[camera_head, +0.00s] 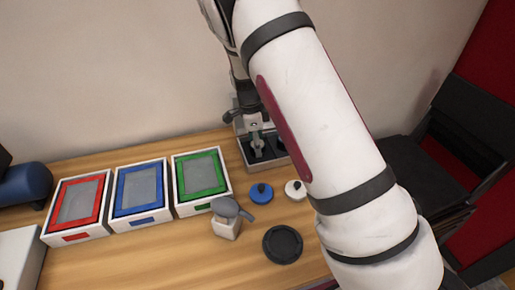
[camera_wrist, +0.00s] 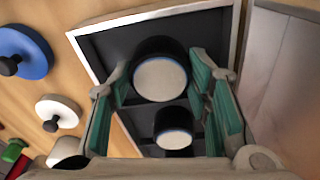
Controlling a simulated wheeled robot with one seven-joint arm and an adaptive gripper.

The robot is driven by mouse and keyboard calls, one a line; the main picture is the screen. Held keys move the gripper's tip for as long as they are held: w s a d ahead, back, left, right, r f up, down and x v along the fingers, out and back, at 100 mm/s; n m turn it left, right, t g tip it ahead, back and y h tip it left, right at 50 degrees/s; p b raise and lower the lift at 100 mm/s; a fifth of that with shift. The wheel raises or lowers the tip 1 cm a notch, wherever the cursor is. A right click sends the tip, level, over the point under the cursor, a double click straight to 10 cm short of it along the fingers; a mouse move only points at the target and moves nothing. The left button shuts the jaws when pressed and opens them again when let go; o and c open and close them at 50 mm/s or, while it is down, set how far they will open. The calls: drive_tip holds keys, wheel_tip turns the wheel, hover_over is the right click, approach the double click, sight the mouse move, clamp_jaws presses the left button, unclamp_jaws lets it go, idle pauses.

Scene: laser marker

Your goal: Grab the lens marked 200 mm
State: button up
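A dark tray with a pale rim (camera_wrist: 88,32) holds two black cylindrical lenses with pale round faces. The larger lens (camera_wrist: 160,78) lies between my fingertips. The smaller lens (camera_wrist: 173,138) sits nearer the wrist camera's lower edge, between the lower parts of the fingers. No 200 mm marking can be read on either. My gripper (camera_wrist: 160,72) is open, its green-padded fingers on both sides of the larger lens with narrow gaps visible. In the head view my gripper (camera_head: 254,128) points down over the tray (camera_head: 247,158), and the lenses are mostly hidden there.
A blue knobbed disc (camera_head: 261,194) and a white one (camera_head: 295,190) lie in front of the tray. A black round dish (camera_head: 283,245) and a grey-topped jar (camera_head: 227,222) stand nearer. Red (camera_head: 77,204), blue (camera_head: 140,194) and green (camera_head: 201,180) framed boxes line the left.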

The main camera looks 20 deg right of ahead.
drive_tip(key=c, duration=0.5)
drive_tip(key=shift+r, duration=0.1)
